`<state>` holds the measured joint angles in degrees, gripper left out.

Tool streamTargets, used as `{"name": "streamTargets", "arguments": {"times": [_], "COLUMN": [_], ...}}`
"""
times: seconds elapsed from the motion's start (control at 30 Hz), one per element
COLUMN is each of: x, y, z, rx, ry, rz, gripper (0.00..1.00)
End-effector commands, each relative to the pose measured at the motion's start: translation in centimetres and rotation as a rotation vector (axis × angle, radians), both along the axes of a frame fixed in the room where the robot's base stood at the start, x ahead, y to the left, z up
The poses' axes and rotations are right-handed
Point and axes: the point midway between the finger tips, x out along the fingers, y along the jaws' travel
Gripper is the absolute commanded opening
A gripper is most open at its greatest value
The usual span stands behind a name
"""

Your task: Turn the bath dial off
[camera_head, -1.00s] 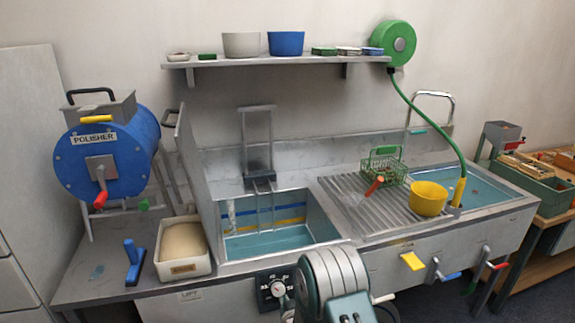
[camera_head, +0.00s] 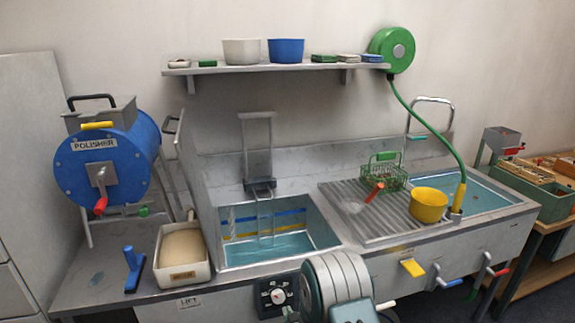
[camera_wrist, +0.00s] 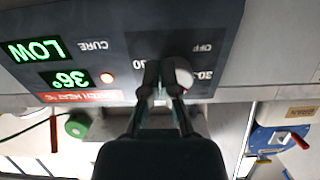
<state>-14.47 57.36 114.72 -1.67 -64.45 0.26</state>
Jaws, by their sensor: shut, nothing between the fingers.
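The bath dial (camera_head: 278,296) is a pale round knob on a dark panel on the front of the sink bench. The wrist view shows the panel upside down, with the dial (camera_wrist: 184,74) partly behind my fingers. In the head view my arm covers the gripper.
The water bath (camera_head: 265,246) lies above the panel. A tub (camera_head: 184,270), a blue-handled tool (camera_head: 134,268) and the blue polisher (camera_head: 100,170) stand left. A yellow lever (camera_head: 412,268) juts out right.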

Motion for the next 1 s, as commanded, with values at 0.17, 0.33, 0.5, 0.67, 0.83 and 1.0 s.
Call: {"name": "streamTargets", "arguments": {"times": [0.17, 0.33, 0.5, 0.67, 0.83, 1.0], "x": [-1.8, -3.2, -3.7, -3.7, -4.5, -5.2], "y": [-0.5, -0.9, -1.1, -1.0, 0.3, 1.9], "z": [0.6, 1.1, 1.2, 1.2, 1.3, 1.5], "rx": [-0.001, 0.0, 0.0, 0.0, 0.0, -0.001], "ry": [0.002, 0.001, 0.001, 0.001, 0.002, 0.001], "rz": [0.0, 0.0, 0.0, 0.0, 0.004, 0.001], "gripper": [0.0, 0.0, 0.0, 0.0, 0.0, 0.0]}}
